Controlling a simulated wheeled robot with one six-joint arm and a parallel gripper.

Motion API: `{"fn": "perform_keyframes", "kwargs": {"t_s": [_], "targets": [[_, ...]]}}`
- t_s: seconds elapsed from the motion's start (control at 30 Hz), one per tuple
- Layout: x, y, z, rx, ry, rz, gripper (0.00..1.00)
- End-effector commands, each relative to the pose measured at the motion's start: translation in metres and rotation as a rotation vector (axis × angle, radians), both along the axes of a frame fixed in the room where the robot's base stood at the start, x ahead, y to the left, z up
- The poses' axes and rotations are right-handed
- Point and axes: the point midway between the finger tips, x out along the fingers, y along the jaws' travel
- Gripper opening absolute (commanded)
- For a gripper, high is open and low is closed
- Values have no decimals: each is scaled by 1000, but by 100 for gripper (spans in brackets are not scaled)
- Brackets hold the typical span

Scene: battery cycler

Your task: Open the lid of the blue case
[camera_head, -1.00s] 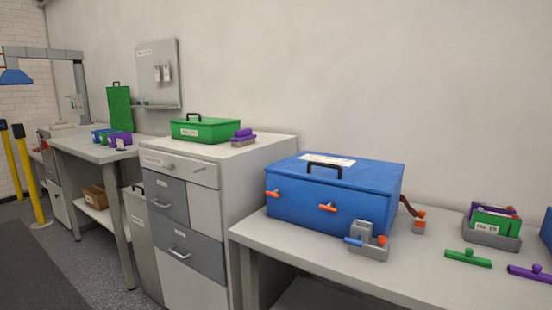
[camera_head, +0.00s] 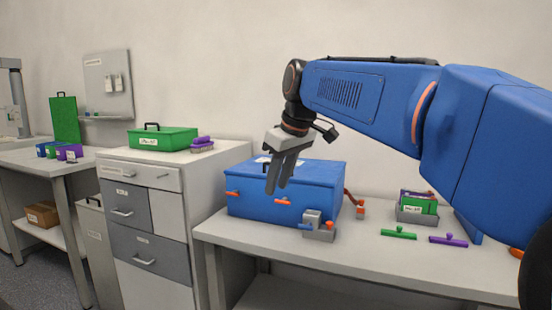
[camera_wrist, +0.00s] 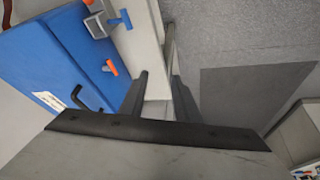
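The blue case (camera_head: 262,205) stands shut on the light grey bench, with two orange latches on its front: a left latch (camera_head: 232,194) and a right latch (camera_head: 283,201). Its dark lid handle (camera_wrist: 84,98) and white label (camera_wrist: 48,100) show in the wrist view; in the head view my gripper partly covers the lid. My gripper (camera_head: 275,190) hangs in front of the case, fingers pointing down. In the wrist view its two fingers (camera_wrist: 157,95) stand apart with nothing between them, so it is open and empty.
A grey block with orange and blue knobs (camera_head: 318,232) stands close to the case's front right corner. Green (camera_head: 398,233) and purple (camera_head: 449,240) handled pieces lie to the right, before a grey tray (camera_head: 416,217). A drawer cabinet (camera_head: 150,210) stands left of the bench.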

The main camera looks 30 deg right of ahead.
Motion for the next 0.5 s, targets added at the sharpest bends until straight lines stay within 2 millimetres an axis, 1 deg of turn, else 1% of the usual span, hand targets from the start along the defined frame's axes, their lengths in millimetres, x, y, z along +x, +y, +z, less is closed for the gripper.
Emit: {"fn": "perform_keyframes", "kwargs": {"t_s": [0.03, 0.1, 0.17, 0.3, 0.4, 0.5], "targets": [[17, -12, 19, -6, -3, 20, 30], [36, -26, 44, -16, -6, 62, 30], [52, -39, 64, -26, -11, 99, 30], [84, -70, 106, -51, -23, 188, 30], [101, -92, 130, -69, -33, 249, 30], [114, -110, 147, -85, -41, 297, 30]]}}
